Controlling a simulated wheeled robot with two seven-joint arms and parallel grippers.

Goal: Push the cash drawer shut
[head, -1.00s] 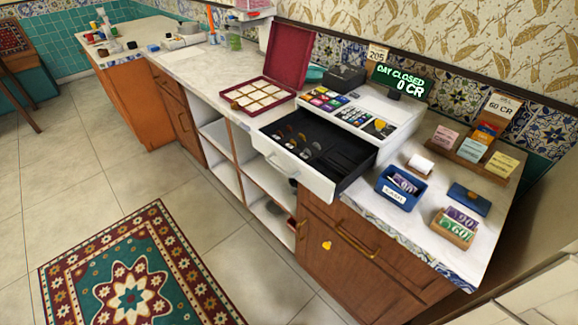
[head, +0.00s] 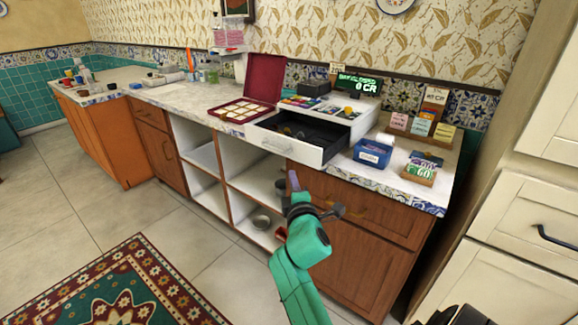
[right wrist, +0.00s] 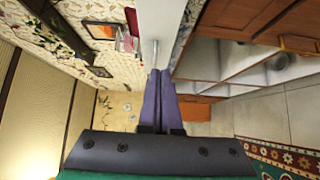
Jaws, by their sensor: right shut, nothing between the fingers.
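The cash drawer (head: 287,144) stands open from the white cash register (head: 335,112) on the counter, its white front toward me and its dark tray showing. My right gripper (head: 293,180) is shut and empty, with its purple fingers pointing up just below and in front of the drawer front. In the right wrist view the closed fingers (right wrist: 157,98) point at the white drawer front (right wrist: 160,20) and its metal handle (right wrist: 154,52). I cannot tell whether they touch. My left gripper is not in view.
A red-lined open box (head: 250,92) stands left of the register. The counter (head: 180,98) has open white shelves and wooden cupboards below. A patterned rug (head: 120,285) lies on the floor.

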